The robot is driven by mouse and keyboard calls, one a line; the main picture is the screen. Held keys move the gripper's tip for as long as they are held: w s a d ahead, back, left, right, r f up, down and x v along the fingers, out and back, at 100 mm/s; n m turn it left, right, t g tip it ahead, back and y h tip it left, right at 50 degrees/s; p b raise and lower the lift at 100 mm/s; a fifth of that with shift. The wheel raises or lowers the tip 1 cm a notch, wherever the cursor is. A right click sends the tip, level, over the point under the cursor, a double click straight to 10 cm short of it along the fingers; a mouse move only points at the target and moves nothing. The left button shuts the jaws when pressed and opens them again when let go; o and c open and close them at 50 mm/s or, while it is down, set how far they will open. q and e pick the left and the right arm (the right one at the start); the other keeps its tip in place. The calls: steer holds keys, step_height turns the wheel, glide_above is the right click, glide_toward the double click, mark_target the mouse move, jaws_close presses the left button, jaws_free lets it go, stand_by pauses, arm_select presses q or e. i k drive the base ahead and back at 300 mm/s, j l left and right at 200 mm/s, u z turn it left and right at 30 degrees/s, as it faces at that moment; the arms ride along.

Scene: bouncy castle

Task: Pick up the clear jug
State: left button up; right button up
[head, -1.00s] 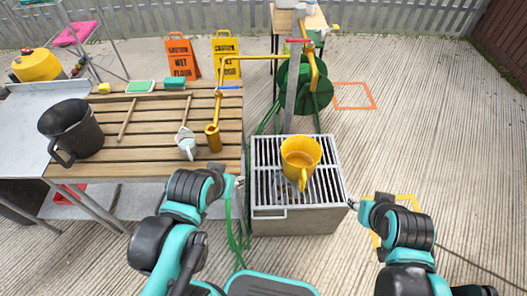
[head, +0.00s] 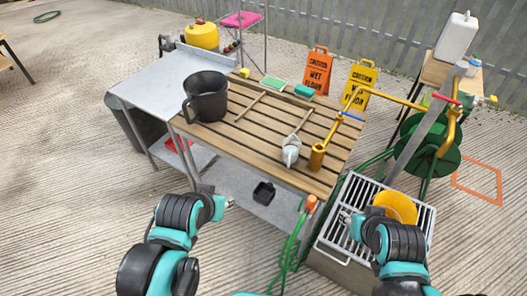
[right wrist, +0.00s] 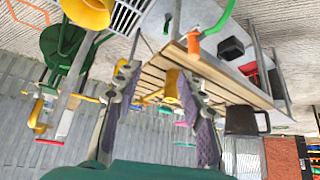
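I see no jug that is plainly clear. A dark grey jug (head: 207,101) with a handle stands upright on the slatted wooden table, and it also shows in the right wrist view (right wrist: 246,119). My right gripper (right wrist: 160,62) is open and empty, fingers apart, in the right wrist view. My left gripper (head: 230,203) is in front of the table, clear of both jugs; its fingers are too small to read.
The slatted table (head: 262,135) also holds a grey-white scoop-like item (head: 291,151), sponges and a brass post. A metal side table (head: 160,80) adjoins it. A black container (head: 264,192) sits on the lower shelf. A green hose reel (head: 432,145) stands behind the grate (head: 332,235).

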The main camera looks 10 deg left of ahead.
mark_target(291, 146)
steer(key=i+j+z, duration=0.5)
steer(key=j, duration=0.15)
steer(key=i+j+z, duration=0.25)
steer(key=j, duration=0.15)
steer(key=k, duration=0.05)
